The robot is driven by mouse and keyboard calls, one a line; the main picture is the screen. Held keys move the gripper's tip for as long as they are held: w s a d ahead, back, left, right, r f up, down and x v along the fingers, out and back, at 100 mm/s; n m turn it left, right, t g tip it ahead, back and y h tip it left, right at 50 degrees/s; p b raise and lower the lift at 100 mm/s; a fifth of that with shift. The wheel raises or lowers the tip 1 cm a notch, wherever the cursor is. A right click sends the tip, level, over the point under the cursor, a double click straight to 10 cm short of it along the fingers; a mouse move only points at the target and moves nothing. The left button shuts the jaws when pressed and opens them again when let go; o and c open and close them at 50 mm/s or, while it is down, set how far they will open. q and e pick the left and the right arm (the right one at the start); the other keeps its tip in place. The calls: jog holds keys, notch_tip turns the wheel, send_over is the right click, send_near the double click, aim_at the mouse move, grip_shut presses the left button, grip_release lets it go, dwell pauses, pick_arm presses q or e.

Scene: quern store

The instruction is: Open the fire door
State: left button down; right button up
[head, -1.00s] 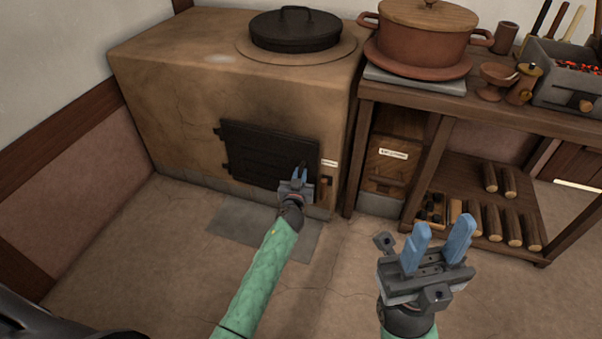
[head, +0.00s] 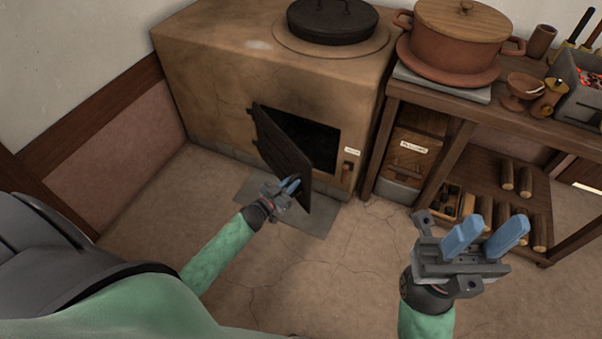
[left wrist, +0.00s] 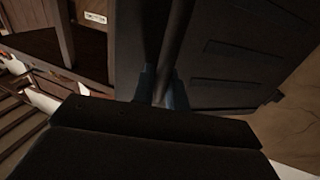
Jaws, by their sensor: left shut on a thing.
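The black fire door (head: 281,150) of the clay stove is swung well outward on its left-side hinges. The dark firebox opening (head: 313,143) shows behind it. My left gripper (head: 289,187) is at the door's free edge, shut on the door's handle. In the left wrist view the handle (left wrist: 177,45) is a dark bar running between the blue fingers (left wrist: 160,88), with the door's panelled face (left wrist: 235,60) beside it. My right gripper (head: 485,240) is open and empty, held in front of the shelf, well away from the door.
The clay stove (head: 225,75) carries a black lidded pot (head: 332,18). To its right a wooden table (head: 470,108) holds a brown lidded pot (head: 458,40), with several logs (head: 508,176) on its lower shelf. The floor (head: 330,270) before the stove is clear.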

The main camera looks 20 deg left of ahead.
pick_arm(q)
jog(key=shift+s+a+p, duration=0.55)
jog(key=shift+s+a, duration=0.45)
jog(key=shift+s, duration=0.15)
jog(key=c, duration=1.5)
grip_release()
